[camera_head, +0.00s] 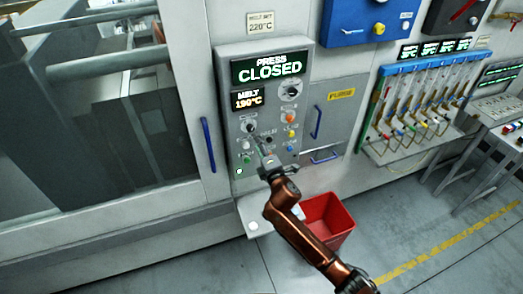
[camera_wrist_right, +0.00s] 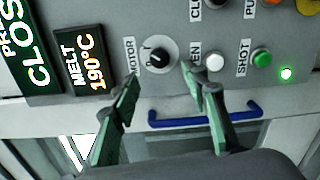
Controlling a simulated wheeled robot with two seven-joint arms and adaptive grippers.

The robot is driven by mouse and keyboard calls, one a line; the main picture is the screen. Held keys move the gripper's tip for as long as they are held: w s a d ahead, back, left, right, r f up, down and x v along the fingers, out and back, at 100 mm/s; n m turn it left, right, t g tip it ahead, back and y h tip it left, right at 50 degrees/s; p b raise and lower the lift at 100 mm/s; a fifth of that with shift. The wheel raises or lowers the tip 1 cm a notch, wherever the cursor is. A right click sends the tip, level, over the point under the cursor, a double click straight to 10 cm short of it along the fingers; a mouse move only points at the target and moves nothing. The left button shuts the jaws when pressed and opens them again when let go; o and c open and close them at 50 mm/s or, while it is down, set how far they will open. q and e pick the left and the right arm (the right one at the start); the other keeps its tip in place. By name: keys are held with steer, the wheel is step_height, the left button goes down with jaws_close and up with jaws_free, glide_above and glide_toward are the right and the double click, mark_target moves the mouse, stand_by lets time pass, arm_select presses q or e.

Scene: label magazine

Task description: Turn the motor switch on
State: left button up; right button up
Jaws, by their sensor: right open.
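The motor switch (camera_wrist_right: 158,54) is a round black knob with a pale pointer mark, next to the label MOTOR on the grey control panel in the right wrist view. In the head view the knob (camera_head: 249,127) sits in the panel's left column. My right gripper (camera_wrist_right: 160,75) is open, with its two green fingers apart and the knob showing beyond the gap between their tips. Nothing is between the fingers. In the head view the right gripper (camera_head: 262,151) is in front of the panel, just below the knob, and hides part of the lower controls. My left gripper is not in view.
A white button (camera_wrist_right: 214,62) and a green SHOT button (camera_wrist_right: 262,58) are close to the knob. A small green light (camera_wrist_right: 286,73) is lit. Screens read PRESS CLOSED (camera_head: 269,68) and MELT 190°C (camera_head: 247,100). A blue door handle (camera_head: 208,145) and red bin (camera_head: 329,220) are nearby.

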steer(key=v, duration=0.3)
steer(key=shift+s+d, duration=0.1)
steer(key=shift+s, duration=0.2)
